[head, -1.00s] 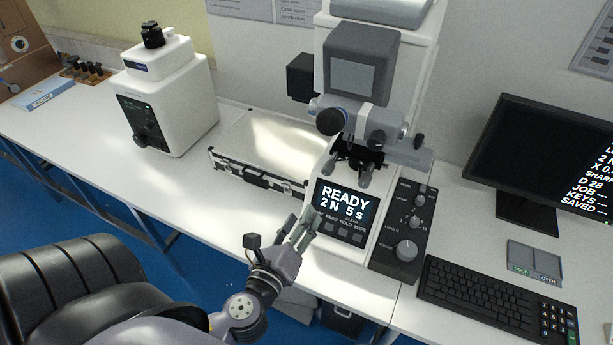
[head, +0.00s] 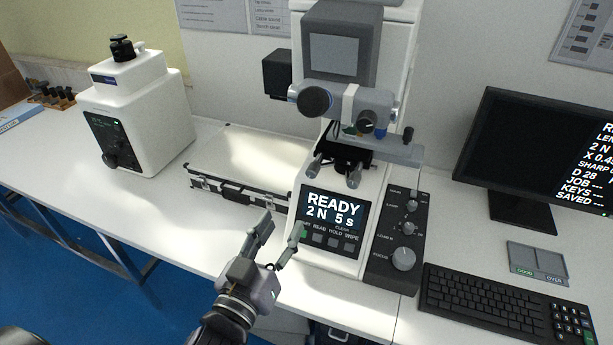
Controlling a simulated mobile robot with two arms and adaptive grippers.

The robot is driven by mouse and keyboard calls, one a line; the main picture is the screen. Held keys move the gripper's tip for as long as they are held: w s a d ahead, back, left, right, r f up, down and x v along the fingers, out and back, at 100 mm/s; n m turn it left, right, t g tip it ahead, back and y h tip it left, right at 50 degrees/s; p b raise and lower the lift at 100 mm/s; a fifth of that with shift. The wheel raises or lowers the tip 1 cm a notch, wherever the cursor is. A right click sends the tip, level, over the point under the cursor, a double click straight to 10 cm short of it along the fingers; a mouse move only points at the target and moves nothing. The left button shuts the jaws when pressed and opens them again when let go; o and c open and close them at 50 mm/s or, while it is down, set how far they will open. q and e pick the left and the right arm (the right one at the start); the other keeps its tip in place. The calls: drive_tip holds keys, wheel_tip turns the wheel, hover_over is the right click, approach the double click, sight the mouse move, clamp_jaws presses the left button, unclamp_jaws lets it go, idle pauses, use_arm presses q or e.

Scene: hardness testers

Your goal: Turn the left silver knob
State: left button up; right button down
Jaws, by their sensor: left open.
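The hardness tester (head: 340,45) stands upright on the white bench. Two silver knobs jut forward under its stage, above the screen: a left one (head: 315,168) and a right one (head: 353,178). A black side panel carries more silver knobs, the largest one (head: 403,259) near its front. My left gripper (head: 283,228) is open and empty, its fingers spread and pointing toward the tester. It is below and left of the left stage knob, apart from it, and its right fingertip overlaps the screen's lower left corner in the picture. My right gripper is out of view.
The lit screen (head: 335,215) reads READY, with buttons below it. A silver case (head: 245,160) lies left of the tester, and a white instrument (head: 140,115) stands farther left. A keyboard (head: 485,303) and monitor (head: 540,150) are at right. The bench front-left is clear.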

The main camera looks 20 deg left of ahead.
sight(311, 175)
use_arm(q)
drive_tip(key=w+p, duration=0.1)
drive_tip(key=w, duration=0.4)
drive_tip(key=w+p, duration=0.2)
drive_tip(key=w, duration=0.2)
drive_tip(key=w+p, duration=0.1)
drive_tip(key=w, duration=0.4)
drive_tip(key=shift+w+d+r, duration=0.1)
drive_tip(key=shift+w+d, duration=0.15)
drive_tip(key=shift+w, duration=0.1)
drive_tip(key=shift+w+p, duration=0.3)
drive_tip(key=shift+w, duration=0.45)
clamp_jaws()
